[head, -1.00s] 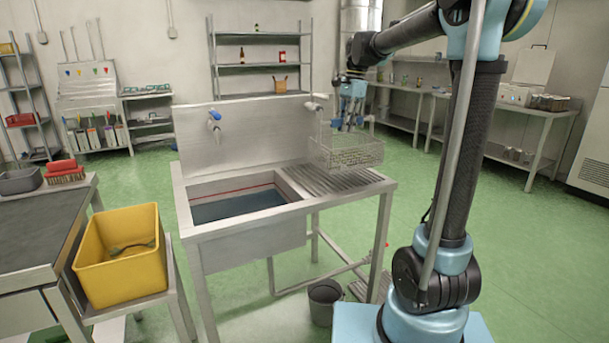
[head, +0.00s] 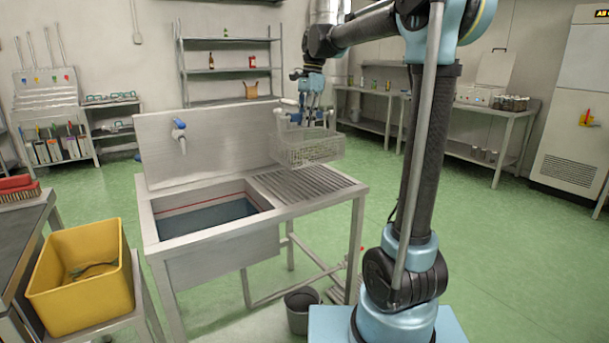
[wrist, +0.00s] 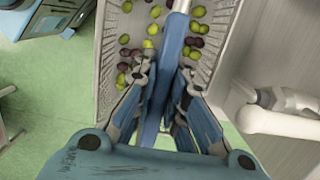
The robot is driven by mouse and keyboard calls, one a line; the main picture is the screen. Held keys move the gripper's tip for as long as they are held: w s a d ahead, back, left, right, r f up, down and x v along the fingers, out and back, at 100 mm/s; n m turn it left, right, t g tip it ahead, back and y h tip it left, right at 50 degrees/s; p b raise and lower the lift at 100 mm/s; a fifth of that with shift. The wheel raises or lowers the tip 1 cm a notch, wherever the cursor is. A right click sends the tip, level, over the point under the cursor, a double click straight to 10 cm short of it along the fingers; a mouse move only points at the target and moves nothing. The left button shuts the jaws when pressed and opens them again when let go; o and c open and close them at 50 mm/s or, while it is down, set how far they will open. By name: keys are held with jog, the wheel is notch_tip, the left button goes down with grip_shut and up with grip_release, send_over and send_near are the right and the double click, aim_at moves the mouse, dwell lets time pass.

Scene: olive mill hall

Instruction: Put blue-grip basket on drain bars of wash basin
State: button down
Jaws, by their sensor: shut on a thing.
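My gripper (head: 308,103) is shut on the blue grip of the wire basket (head: 315,150). The basket hangs level below it, near the back right of the wash basin (head: 205,250). In the wrist view the fingers (wrist: 162,95) close on the blue grip (wrist: 172,60), and green and dark olives lie in the basket (wrist: 108,60). The ribbed drain bars (head: 300,188) on the basin's right side are bare. The basket appears above and behind them; the exact gap cannot be told.
A tap (head: 179,135) with a blue knob stands on the basin's back panel (head: 215,140). A yellow crate (head: 80,275) is at the front left. A grey bucket (head: 301,310) stands on the floor under the basin. Green floor lies open to the right.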

jog(key=shift+f, duration=4.8)
jog(key=c, duration=1.6)
grip_release()
jog(key=shift+c, duration=0.2)
jog(key=r, duration=0.4)
jog(key=d+r, duration=0.1)
jog(key=r, duration=0.3)
jog(key=w+r, duration=0.1)
jog(key=r, duration=0.3)
jog(key=shift+d+r, duration=0.1)
jog(key=shift+d, duration=0.2)
jog(key=s+d+f+n+t, duration=0.1)
jog(key=s+d+f+n, duration=0.2)
jog(key=s+d+f, duration=0.3)
jog(key=s+d+f+n+t+h, duration=0.1)
jog(key=s+d+f+n, duration=0.3)
jog(key=s+f, duration=1)
jog(key=s+d+f+n+t, duration=0.1)
jog(key=s+d+f+n, duration=0.3)
jog(key=s+d+f, duration=0.6)
jog(key=s, duration=0.2)
jog(key=shift+s+f, duration=0.2)
jog(key=shift+s, duration=0.1)
